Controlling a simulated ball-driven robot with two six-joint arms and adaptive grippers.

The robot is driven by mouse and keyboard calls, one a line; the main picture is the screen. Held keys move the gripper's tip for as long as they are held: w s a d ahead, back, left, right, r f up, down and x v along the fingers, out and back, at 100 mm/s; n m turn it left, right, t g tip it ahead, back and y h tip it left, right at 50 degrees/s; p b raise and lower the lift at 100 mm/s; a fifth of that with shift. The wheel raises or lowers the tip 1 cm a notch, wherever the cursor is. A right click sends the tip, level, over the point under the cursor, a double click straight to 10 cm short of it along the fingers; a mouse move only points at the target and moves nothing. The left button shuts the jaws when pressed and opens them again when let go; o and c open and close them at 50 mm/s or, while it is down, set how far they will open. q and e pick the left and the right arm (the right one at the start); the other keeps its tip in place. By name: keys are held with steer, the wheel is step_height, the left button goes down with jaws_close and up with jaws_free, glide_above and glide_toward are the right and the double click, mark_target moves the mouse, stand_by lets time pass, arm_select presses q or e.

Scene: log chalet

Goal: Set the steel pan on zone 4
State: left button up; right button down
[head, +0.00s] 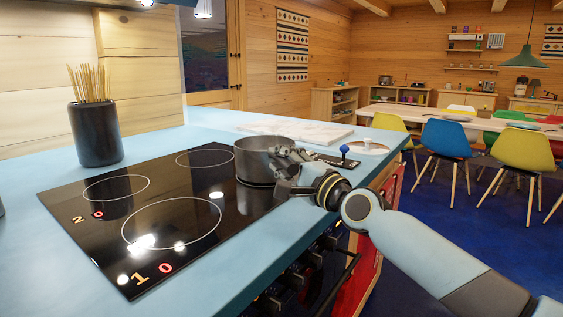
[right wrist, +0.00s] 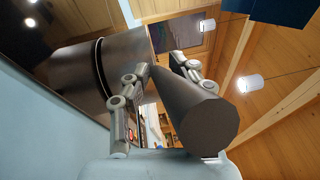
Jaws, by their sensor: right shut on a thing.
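The steel pan (head: 258,162) is over the right side of the black glass hob (head: 150,205), upright, its dark reflection in the glass below it. Whether its base touches the glass I cannot tell. My right gripper (head: 288,168) is shut on the pan's handle at the pan's right side. In the right wrist view the gripper (right wrist: 160,82) has its fingers on either side of the thick grey handle (right wrist: 205,120), with the pan's wall (right wrist: 65,75) at left. Three ringed zones show; numerals 1 and 2 are readable. No numeral 4 is visible. My left gripper is out of view.
A dark pot of sticks (head: 95,133) stands behind the hob on the blue counter (head: 45,235). A pale board (head: 295,132) and a blue-knobbed item (head: 345,150) lie beyond the pan. The oven front drops away at the right edge.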

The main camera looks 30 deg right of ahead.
stand_by(0.6)
steer(key=c, duration=1.1)
jaws_free()
steer(key=shift+s, duration=0.1)
steer(key=shift+o, duration=0.3)
steer(key=shift+f, duration=0.5)
steer(key=shift+r, duration=0.15)
